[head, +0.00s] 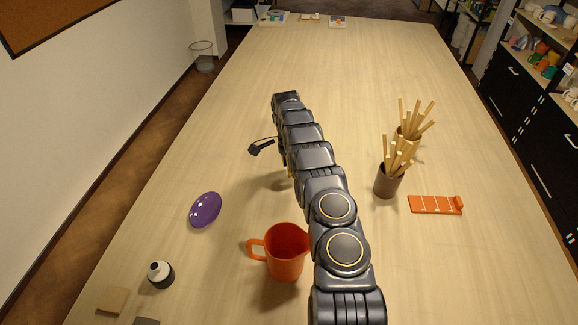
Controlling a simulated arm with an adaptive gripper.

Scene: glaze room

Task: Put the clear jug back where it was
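I make out no clear jug in the head view. The jug that shows is an orange, opaque one (286,256), upright on the near part of the table (225,130), with its handle to the left. My arm passes just right of it and hides part of its right side. My arm reaches up the table and bends down at its far end. My gripper is mostly or wholly hidden behind my arm links; a small black part with a thin cable sticks out at the left there. Its fingers and anything between them cannot be made out.
Right of my arm stand a brown cup (387,184) of wooden sticks, another behind it, and an orange marked strip (434,205). At left are a purple oval dish (205,210), a black-and-white bottle (161,274) and a tan block (112,300). The table's middle far part is clear.

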